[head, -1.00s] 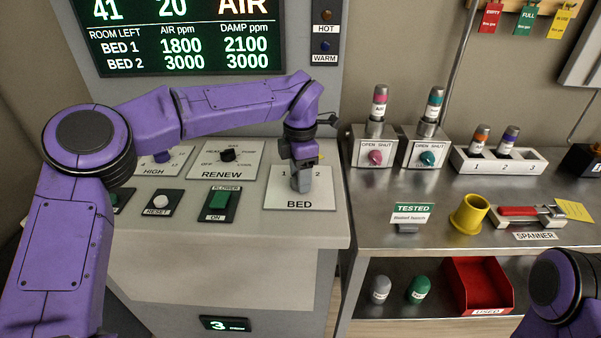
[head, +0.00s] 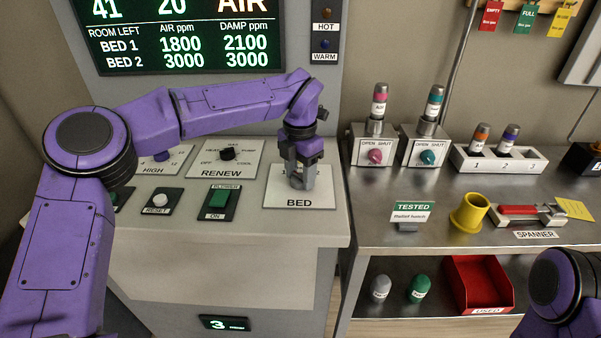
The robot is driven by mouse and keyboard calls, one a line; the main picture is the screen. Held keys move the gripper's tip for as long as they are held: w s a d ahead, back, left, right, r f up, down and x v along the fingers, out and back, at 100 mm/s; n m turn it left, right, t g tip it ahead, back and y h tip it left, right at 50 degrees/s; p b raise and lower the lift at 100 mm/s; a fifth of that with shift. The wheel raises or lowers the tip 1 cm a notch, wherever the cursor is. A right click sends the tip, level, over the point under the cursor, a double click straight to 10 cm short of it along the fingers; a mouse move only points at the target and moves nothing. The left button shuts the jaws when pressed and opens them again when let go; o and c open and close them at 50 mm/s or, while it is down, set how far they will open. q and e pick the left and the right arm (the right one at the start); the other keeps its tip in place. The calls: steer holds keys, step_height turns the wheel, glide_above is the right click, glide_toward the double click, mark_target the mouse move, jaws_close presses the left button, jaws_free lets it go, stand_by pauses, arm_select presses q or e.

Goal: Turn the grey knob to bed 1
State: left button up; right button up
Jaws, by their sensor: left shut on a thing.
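The BED plate (head: 315,199) is a pale square on the sloped console top, with its label at the front edge. My left gripper (head: 303,180) points down over the middle of this plate, shut on the grey knob. The knob is mostly hidden by the fingers, so I cannot tell which bed it points to. The plate's 1 and 2 marks are largely covered by the gripper. Only a purple part of my right arm (head: 562,285) shows at the lower right; its gripper is out of the picture.
The RENEW panel (head: 205,168), a green BLOWER switch (head: 219,200) and a white RESET button (head: 161,200) lie left of the BED plate. A display screen (head: 180,40) stands behind. The steel bench (head: 370,230) at right holds valve boxes and a yellow cup (head: 469,212).

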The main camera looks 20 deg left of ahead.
mark_target(301, 175)
arm_select(q)
steer(key=shift+r, duration=0.15)
steer(key=o, duration=1)
steer(key=shift+o, duration=0.2)
step_height(301, 175, up, 10)
steer(key=shift+r, duration=0.2)
